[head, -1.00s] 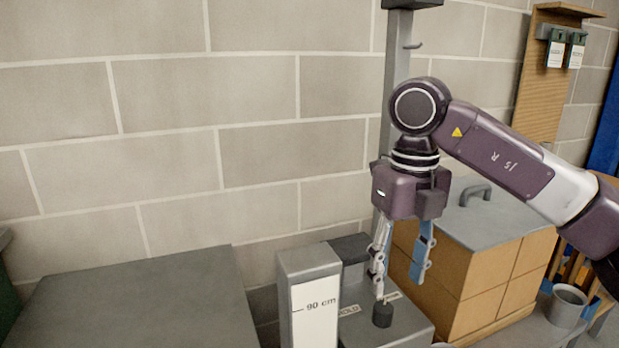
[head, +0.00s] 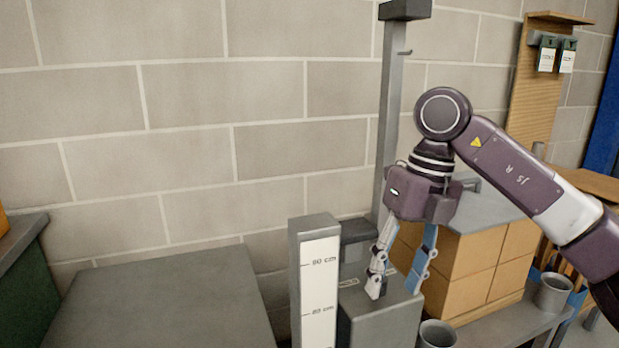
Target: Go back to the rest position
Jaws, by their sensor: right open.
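My right gripper (head: 396,285) hangs fingers down in the head view, open with nothing between its fingers. It is in front of the grey box (head: 376,326) beside the white height scale (head: 320,290), which is marked in centimetres. In the picture its fingers overlap the top of that box; I cannot tell whether they touch it. The right arm comes in from the right edge. My left gripper is not in view.
A flat grey surface (head: 160,305) fills the lower left. A grey post (head: 390,110) rises behind the gripper. A grey-topped block of tan boxes (head: 476,265) stands to the right, with grey cups (head: 552,292) near it. A block wall (head: 200,110) closes the back.

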